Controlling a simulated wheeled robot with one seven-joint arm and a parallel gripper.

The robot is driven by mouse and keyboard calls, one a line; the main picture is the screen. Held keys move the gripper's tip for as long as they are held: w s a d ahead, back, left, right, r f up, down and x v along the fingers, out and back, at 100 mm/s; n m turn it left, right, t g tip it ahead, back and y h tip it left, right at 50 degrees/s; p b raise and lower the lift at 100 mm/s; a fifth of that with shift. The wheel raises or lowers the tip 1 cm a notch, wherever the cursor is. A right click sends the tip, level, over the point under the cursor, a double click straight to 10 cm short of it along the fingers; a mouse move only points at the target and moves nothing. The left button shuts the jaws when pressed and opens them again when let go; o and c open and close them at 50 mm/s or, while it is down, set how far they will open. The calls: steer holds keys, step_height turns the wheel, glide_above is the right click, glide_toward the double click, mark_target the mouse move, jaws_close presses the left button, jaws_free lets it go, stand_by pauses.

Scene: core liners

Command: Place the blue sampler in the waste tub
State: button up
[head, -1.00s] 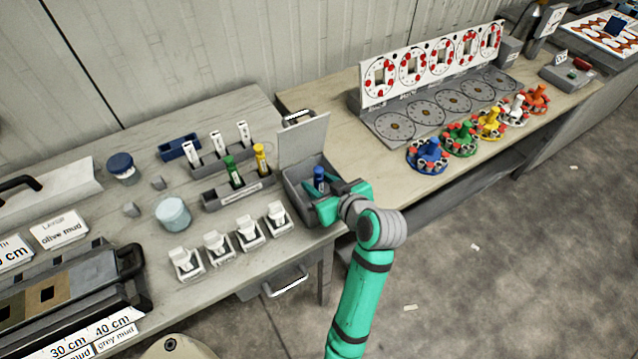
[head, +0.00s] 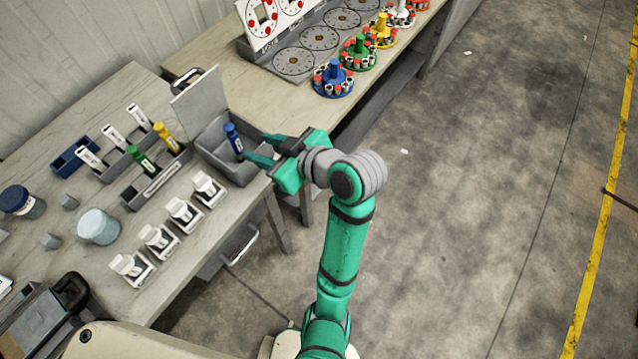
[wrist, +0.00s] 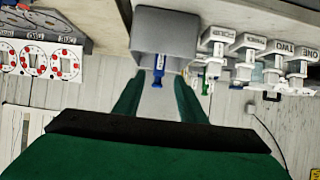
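The blue sampler (head: 233,138) stands, slightly tilted, inside the open grey tub (head: 246,174), with its blue top above the rim. It also shows in the wrist view (wrist: 159,68), against the grey tub (wrist: 163,28), in line with the gap between my fingers. My gripper (head: 256,147) is open and empty at the tub's right side, its fingertips apart from the sampler. The sampler's lower end is hidden by the tub wall.
A rack with a green sampler (head: 142,160) and a yellow sampler (head: 165,136) is left of the tub. White scoops in holders (head: 182,212) line the front edge. A raised lid (head: 200,103) stands behind the tub. Colored carousels (head: 333,78) stand on the far bench.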

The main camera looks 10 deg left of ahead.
steer(key=s+d+f+m+t+h, duration=0.2)
steer(key=d+f+m+t+h, duration=0.15)
steer(key=d+f+m, duration=0.35)
steer(key=s+d+f+m+t+h, duration=0.3)
steer(key=d+f+m+t, duration=0.15)
steer(key=f, duration=0.55)
steer(key=s+d+r+t+h, duration=0.1)
steer(key=s+d, duration=0.2)
steer(key=s, duration=0.3)
steer(key=s+d+m+h, duration=0.1)
steer(key=s+d+h, duration=0.1)
steer(key=s, duration=0.4)
steer(key=s+d+r+m+t+h, duration=0.1)
steer(key=s+d, duration=0.3)
steer(key=s, duration=0.3)
steer(key=shift+d+r+t+h, duration=0.25)
steer(key=shift+r+t+h, duration=0.05)
steer(key=shift+r+h, duration=0.05)
